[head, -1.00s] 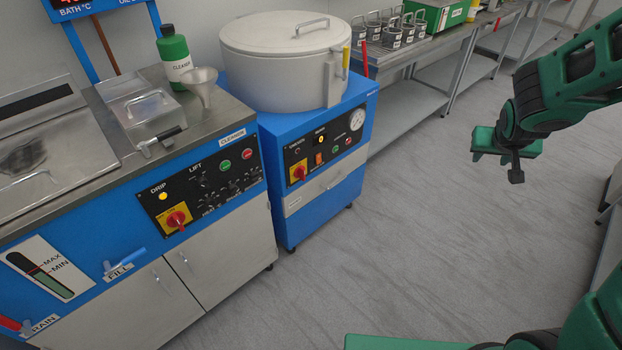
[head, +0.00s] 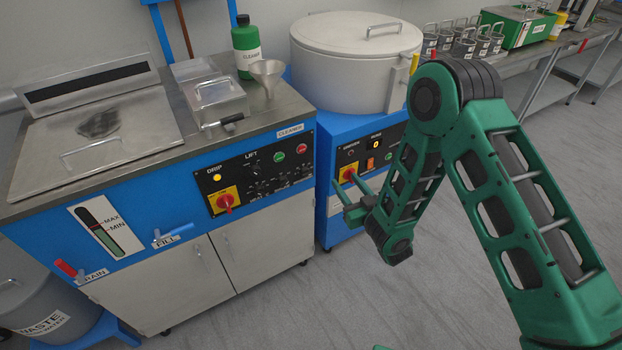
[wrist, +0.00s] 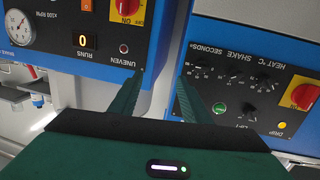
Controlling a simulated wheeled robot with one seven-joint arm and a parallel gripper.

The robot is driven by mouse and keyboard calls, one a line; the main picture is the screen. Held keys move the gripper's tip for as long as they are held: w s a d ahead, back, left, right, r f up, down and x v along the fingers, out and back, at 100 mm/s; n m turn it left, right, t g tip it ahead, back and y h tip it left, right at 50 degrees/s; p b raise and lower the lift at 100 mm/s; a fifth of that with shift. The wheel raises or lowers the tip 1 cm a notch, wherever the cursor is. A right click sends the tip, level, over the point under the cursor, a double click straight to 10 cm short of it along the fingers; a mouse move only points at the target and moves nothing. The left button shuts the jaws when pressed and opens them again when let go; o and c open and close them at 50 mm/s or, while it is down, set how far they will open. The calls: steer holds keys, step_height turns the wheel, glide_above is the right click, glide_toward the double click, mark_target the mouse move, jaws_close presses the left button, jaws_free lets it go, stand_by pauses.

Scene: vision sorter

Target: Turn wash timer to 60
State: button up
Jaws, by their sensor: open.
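The cleaner's black control panel (head: 258,172) is on the front of the left blue machine, with several small knobs, green and red buttons and a red rotary switch (head: 227,202) on yellow. In the wrist view the panel (wrist: 240,90) is turned over, with small dark knobs (wrist: 235,78) near the words HEAT, SHAKE and SECONDS. I cannot tell which knob is the wash timer, nor read its setting. My gripper (head: 345,200) is open and empty, right of this panel, in front of the second machine. In the wrist view its fingers (wrist: 162,80) point between the two panels.
The second blue machine (head: 330,170) stands close on the right, its red switch (head: 348,175) near my gripper; a round lidded drum (head: 345,70) sits on top. A lever (head: 175,234) juts out at FILL. Floor in front of the cabinets is clear.

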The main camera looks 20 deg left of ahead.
mark_target(308, 175)
steer(key=s+a+f+n+g+y, duration=0.1)
steer(key=s+a+f+y, duration=0.15)
steer(key=s+a, duration=0.3)
steer(key=x, duration=0.9)
steer(key=shift+w+a+r, duration=0.1)
steer(key=shift+w+a, duration=0.05)
steer(key=shift+w, duration=0.15)
steer(key=c, duration=1)
